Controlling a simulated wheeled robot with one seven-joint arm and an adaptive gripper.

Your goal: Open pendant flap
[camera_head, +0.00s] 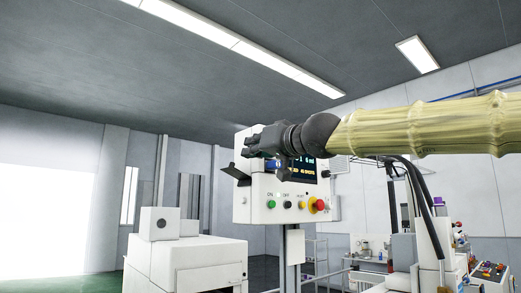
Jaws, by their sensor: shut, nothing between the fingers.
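The pendant (258,206) is a white control box on a post in the middle of the head view. It has a dark screen (303,169) and a row of coloured buttons below it, with a red emergency button (318,205) at the right. A dark tilted plate (236,174) sticks out at its left side; I cannot tell if this is the flap. My gripper (252,146) is dark, shut and empty. It lies across the pendant's upper part in the picture, pointing left, and hides part of it. I cannot tell if they touch.
A white cabinet (185,262) with a smaller box (159,224) on top stands at the lower left. At the right are machinery with dark hoses (424,190) and another button panel (489,271). The air left of the pendant looks clear.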

